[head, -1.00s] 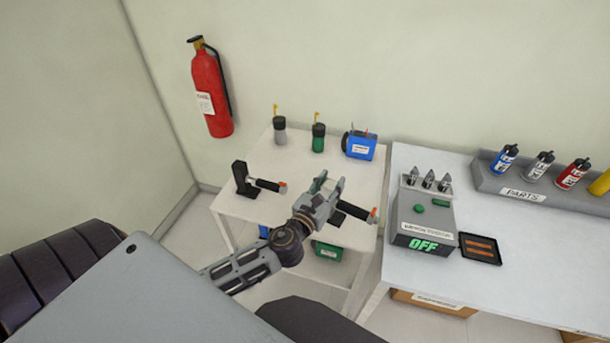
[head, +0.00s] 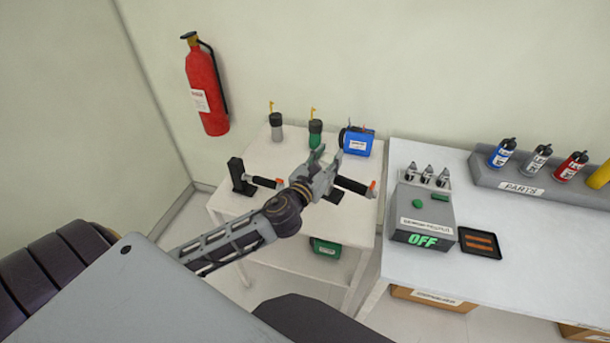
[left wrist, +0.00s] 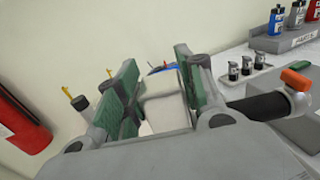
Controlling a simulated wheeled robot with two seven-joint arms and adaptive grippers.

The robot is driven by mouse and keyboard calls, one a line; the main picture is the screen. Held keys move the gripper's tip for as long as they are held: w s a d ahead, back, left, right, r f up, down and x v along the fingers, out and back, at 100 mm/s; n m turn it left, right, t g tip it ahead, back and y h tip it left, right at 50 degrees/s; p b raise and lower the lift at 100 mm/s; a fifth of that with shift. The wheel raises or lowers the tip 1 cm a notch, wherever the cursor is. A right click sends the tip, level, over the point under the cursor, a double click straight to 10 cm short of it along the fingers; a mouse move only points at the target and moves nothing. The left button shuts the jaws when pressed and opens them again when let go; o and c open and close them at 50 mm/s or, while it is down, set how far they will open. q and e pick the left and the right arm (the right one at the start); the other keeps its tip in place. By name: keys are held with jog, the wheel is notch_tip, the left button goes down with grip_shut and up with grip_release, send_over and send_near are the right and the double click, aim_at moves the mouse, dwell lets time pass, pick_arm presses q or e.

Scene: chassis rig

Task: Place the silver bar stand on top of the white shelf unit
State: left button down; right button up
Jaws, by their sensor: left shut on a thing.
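The white shelf unit (head: 234,205) stands against the back wall, with a top and a lower shelf. My left gripper (head: 324,163) is over its top, reaching in from the lower left. In the left wrist view my left gripper (left wrist: 160,100) is shut on a pale grey block between its green pads, which looks like the silver bar stand (left wrist: 166,112). In the head view the fingers and wrist hide this block. I cannot tell whether it touches the shelf top. My right gripper is not in view.
On the shelf unit are a black stand with a handle (head: 238,177), a second black handle (head: 352,187), a grey bottle (head: 276,131), a green bottle (head: 315,135) and a blue box (head: 358,142). A grey control box (head: 422,215) stands on the right table (head: 520,250).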

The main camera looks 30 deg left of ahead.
pick_arm(q)
jog(key=w+a+r+n+y+b, duration=0.15)
jog(key=w+a+r, duration=0.35)
jog(key=a, duration=0.5)
jog(key=w+a+r+n+y+b, duration=0.15)
jog(key=w+a+r, duration=0.3)
jog(key=a, duration=0.55)
jog(key=w+a+f+y+b, duration=0.1)
jog(key=a+f+b, duration=0.3)
jog(key=f, duration=0.7)
jog(key=shift+a+f+g+y+b, duration=0.2)
jog(key=shift+a+g+y+b, duration=0.15)
jog(key=shift+b, duration=0.25)
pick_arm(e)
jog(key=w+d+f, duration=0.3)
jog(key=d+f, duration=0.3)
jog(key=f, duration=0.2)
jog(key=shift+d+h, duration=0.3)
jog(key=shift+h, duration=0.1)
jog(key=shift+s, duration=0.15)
